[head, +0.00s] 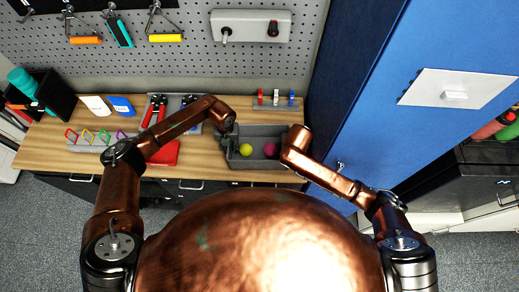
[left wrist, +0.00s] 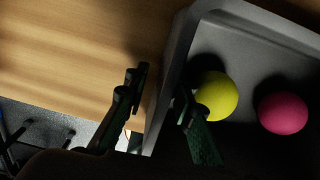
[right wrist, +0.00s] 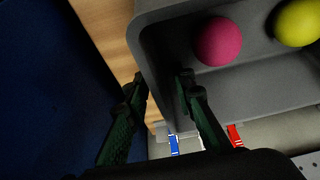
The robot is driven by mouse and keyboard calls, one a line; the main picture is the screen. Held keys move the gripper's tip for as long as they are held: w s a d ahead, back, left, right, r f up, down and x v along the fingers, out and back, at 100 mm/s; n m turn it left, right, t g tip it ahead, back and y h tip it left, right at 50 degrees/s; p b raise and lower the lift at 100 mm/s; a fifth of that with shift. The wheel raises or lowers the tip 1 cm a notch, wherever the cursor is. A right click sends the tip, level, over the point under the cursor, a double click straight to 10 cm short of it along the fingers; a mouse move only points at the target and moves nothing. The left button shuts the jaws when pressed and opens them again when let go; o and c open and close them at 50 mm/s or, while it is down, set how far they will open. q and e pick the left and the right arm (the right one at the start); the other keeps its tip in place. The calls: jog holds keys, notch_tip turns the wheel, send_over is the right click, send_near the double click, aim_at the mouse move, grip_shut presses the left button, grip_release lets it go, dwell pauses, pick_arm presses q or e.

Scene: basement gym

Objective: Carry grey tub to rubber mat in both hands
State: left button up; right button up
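The grey tub (head: 262,131) stands on the wooden workbench with a yellow ball (head: 246,149) and a pink ball (head: 270,150) inside. My left gripper (head: 225,140) is at the tub's left end. In the left wrist view its fingers (left wrist: 161,92) are apart, one outside and one inside the tub wall (left wrist: 172,88). My right gripper (right wrist: 162,84) is at the right end, mostly hidden by its arm in the head view. Its fingers are also apart, on either side of the wall. I cannot make out a rubber mat for certain.
Left on the workbench (head: 60,150) are a red item (head: 165,153), pliers, coloured carabiners and a black bin (head: 47,92). A rack with red, white and blue pieces (head: 276,99) stands behind the tub. A tall blue cabinet (head: 400,50) rises close on the right.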

pick_arm(q)
jog(key=shift+f, duration=0.2)
pick_arm(e)
jog(key=shift+f, duration=0.2)
pick_arm(q)
jog(key=shift+c, duration=0.7)
pick_arm(e)
jog(key=shift+c, duration=0.7)
pick_arm(q)
grip_shut()
pick_arm(e)
grip_shut()
